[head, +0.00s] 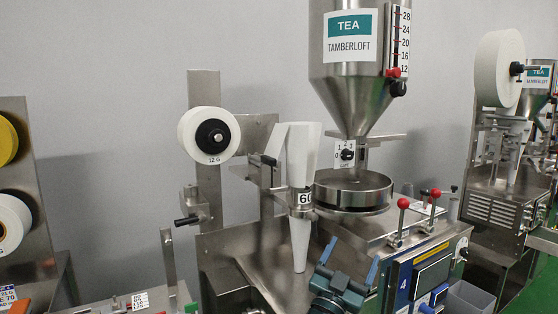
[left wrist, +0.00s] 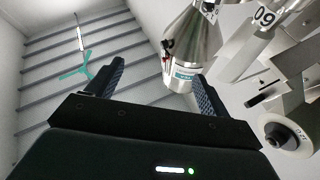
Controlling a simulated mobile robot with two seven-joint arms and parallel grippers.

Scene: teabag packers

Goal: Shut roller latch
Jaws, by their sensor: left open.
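The tea packing machine stands in the middle of the head view, with a steel hopper (head: 360,95) labelled TEA TAMBERLOFT. Two levers with red knobs (head: 403,204) stand upright on its top plate. No part is marked as the roller latch, and I cannot tell which part it is. A white forming tube (head: 300,240) marked 60 hangs at the front, and the rollers below it are not clearly visible. My left gripper (head: 350,258) is open and empty, low in front of the machine, right of the tube's tip. In the left wrist view its fingers (left wrist: 143,70) are apart with nothing between them. My right gripper is not in view.
A paper roll (head: 194,130) marked 12 G is mounted on the upright plate; it shows in the left wrist view (left wrist: 300,125). A control box with a blue panel (head: 403,284) is close right of my gripper. Other packing machines (head: 515,215) stand on both sides.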

